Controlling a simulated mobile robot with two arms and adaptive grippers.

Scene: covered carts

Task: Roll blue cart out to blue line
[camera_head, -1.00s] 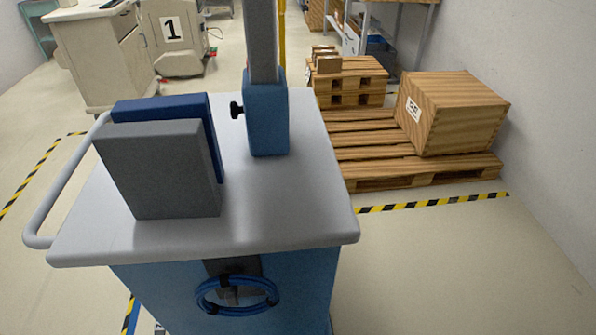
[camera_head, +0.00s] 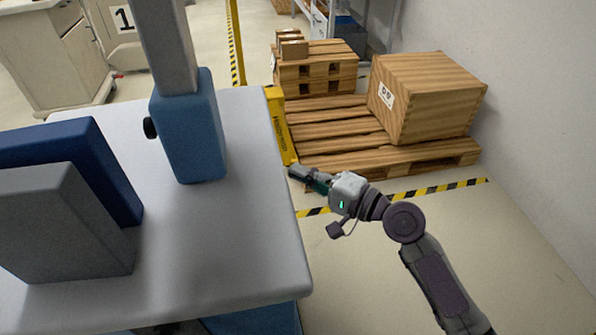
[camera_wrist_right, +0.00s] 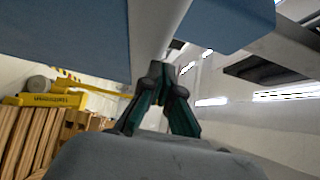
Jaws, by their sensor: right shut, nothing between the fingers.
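The blue cart (camera_head: 255,321) fills the left of the head view, with a light grey top (camera_head: 225,235) and blue sides. A grey post in a blue sleeve (camera_head: 192,130) stands on the top. My right gripper (camera_head: 292,171) is at the cart top's right edge, shut and empty. In the right wrist view the closed fingers (camera_wrist_right: 158,72) point toward the cart's blue panel (camera_wrist_right: 65,35); whether they touch it I cannot tell. My left gripper is not in view. No blue line shows now.
A wooden pallet (camera_head: 335,130) with a wooden crate (camera_head: 425,97) stands behind, right of the cart. A grey wall (camera_head: 530,70) bounds the right. Floor at the lower right is clear past the yellow-black tape (camera_head: 440,192).

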